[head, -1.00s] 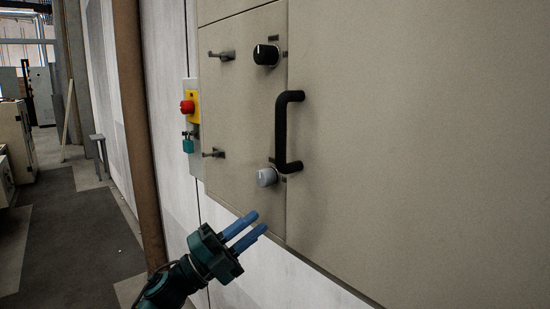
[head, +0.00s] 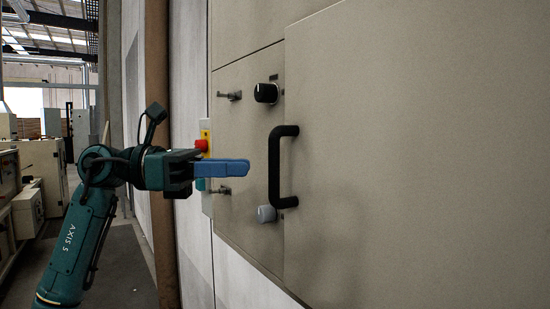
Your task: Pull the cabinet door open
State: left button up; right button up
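The cabinet door (head: 420,150) is the large beige panel filling the right side, and it looks shut. Its black bar handle (head: 274,168) stands upright near the door's left edge. My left gripper (head: 246,168) is left of the handle, level with its middle, with its blue fingers pointing right toward it. The fingertips look a short way apart from the handle, and nothing shows in their grip. The fingers overlap in this view, so the gap between them is hidden. My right gripper is out of view.
Left of the handle, a black knob (head: 266,93), a grey knob (head: 267,214) and two small latches stick out of the fixed panel. A red stop button (head: 201,146) on a yellow plate sits behind my gripper. An aisle with grey machines lies at the far left.

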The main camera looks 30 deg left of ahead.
aim_at(274, 193)
pick_arm(q)
jog(key=p+x, duration=0.1)
jog(key=x, duration=0.5)
jog(key=shift+w+d+p, duration=0.2)
jog(key=shift+d+p, duration=0.1)
jog(key=shift+p, duration=0.05)
grip_shut()
